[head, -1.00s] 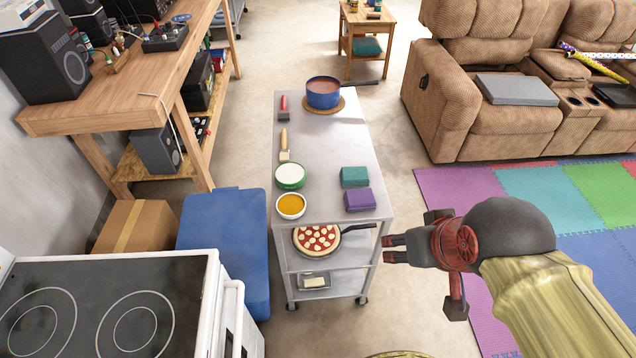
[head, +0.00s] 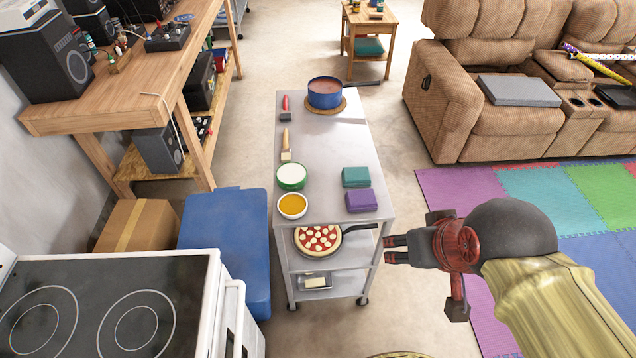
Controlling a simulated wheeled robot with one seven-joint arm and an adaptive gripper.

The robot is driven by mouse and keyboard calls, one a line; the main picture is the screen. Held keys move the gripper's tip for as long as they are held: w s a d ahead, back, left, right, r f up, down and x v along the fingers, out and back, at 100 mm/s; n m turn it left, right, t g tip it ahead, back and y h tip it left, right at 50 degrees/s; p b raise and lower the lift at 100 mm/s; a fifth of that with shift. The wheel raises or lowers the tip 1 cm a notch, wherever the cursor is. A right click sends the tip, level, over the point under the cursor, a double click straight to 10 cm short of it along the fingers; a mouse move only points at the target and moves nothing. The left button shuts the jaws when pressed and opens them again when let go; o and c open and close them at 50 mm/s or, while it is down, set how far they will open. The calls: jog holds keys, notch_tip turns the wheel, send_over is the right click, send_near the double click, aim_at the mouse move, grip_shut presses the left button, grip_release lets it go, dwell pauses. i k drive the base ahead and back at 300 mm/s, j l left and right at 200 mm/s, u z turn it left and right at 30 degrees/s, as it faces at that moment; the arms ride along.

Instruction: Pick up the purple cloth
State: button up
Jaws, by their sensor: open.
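A folded purple cloth (head: 362,201) lies on the top of the metal cart (head: 335,136), near its front right corner. A folded teal cloth (head: 356,177) lies just behind it. My gripper (head: 387,249) is at the right of the cart, apart from it, with its fingers pointing left. It is nearer the camera than the purple cloth and appears empty. The purple cloth is in full view.
A stove (head: 110,300) stands front left.

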aim_at(358, 200)
jog(key=i+l+u, duration=0.15)
jog(key=u, duration=0.25)
jog(key=l+u, duration=0.35)
jog(key=i+l+u, duration=0.1)
jog(key=l+u, duration=0.3)
